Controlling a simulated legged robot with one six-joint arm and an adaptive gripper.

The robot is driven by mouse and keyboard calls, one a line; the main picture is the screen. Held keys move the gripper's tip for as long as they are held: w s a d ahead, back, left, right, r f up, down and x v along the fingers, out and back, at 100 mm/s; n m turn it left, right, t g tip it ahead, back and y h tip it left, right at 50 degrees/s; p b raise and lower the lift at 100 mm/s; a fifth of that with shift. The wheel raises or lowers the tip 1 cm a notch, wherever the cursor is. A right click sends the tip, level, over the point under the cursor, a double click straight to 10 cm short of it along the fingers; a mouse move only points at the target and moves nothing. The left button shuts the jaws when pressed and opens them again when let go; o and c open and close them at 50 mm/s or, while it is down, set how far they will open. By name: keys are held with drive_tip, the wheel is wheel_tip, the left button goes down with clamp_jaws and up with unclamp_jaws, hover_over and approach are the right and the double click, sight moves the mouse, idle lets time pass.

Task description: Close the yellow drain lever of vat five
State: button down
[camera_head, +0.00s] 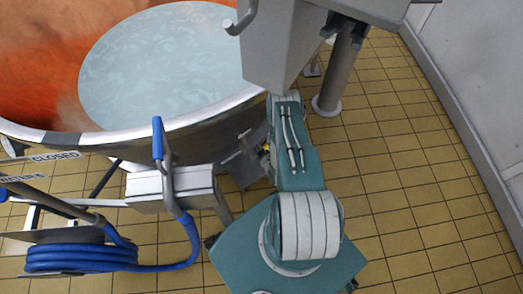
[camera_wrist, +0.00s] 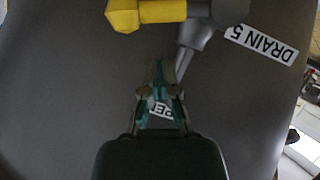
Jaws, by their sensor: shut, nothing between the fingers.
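The yellow drain lever (camera_wrist: 124,15) shows at the top of the wrist view, lying sideways, with a yellow band and grey fitting to its right. A "DRAIN 5" label (camera_wrist: 260,44), upside down in the picture, is right of it on the dark grey vat wall (camera_wrist: 60,90). My gripper (camera_wrist: 160,72) is shut and empty, below the lever in the picture and apart from it. Its fingers partly hide a second label (camera_wrist: 160,108), of which "PE" can be read. In the head view the vat (camera_head: 225,112) stands at upper left; my arm hides most of the drain area.
A blue hose (camera_head: 100,258) is coiled at lower left in the head view, with a blue-handled nozzle (camera_head: 157,140) beside the vat. A grey box housing (camera_head: 280,45) overhangs above my arm. A grey post (camera_head: 335,75) stands behind. Tiled floor (camera_head: 400,190) on the right is clear up to the wall.

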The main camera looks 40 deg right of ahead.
drive_tip(key=shift+s+d+f, duration=0.15)
drive_tip(key=shift+d+f, duration=0.1)
drive_tip(key=shift+f, duration=0.35)
drive_tip(key=shift+s+d+f, duration=0.15)
drive_tip(key=shift+d+f, duration=0.05)
drive_tip(key=shift+f, duration=0.35)
drive_tip(key=shift+d+f+m+y, duration=0.8)
drive_tip(key=shift+f+m, duration=0.1)
drive_tip(key=shift+m, duration=0.1)
drive_tip(key=shift+w+r, duration=0.1)
